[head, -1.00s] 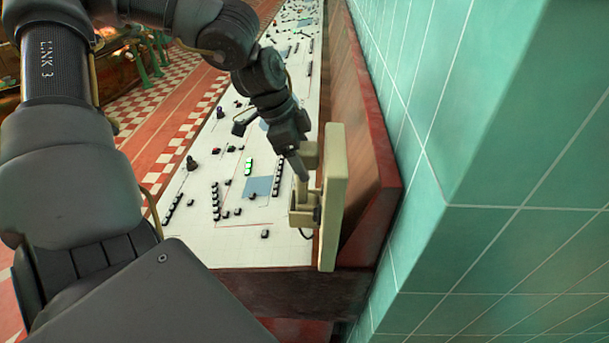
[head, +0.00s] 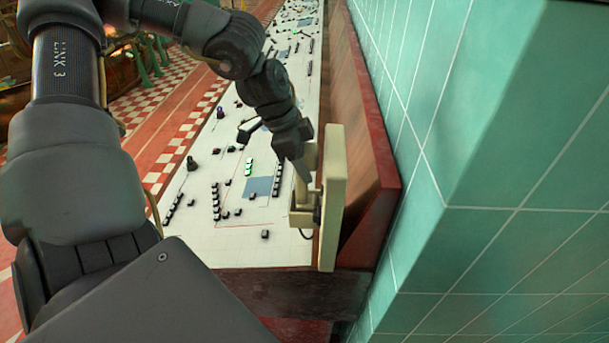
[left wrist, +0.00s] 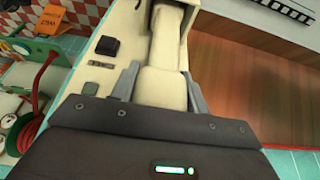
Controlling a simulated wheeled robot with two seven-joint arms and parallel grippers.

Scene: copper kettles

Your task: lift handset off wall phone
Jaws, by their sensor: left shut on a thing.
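The cream wall phone (head: 334,200) is on the end of the wooden panel at the right of the console, seen edge-on in the head view. Its cream handset (head: 303,216) is on the phone's left side, upright. My left gripper (head: 303,172) is at the handset and partly hides it. In the left wrist view, the two grey fingers of the left gripper (left wrist: 160,88) are on both sides of the handset (left wrist: 163,83), shut on its grip. The phone body (left wrist: 132,30) shows behind it, with a small black part. I cannot tell whether the handset still touches its cradle. My right gripper is not in view.
A long white console (head: 235,245) with several small black knobs and blocks lies left of the phone. A green tiled wall (head: 480,170) rises close on the right. A wooden panel (head: 365,130) runs behind the phone. Red-and-white checked floor is at far left.

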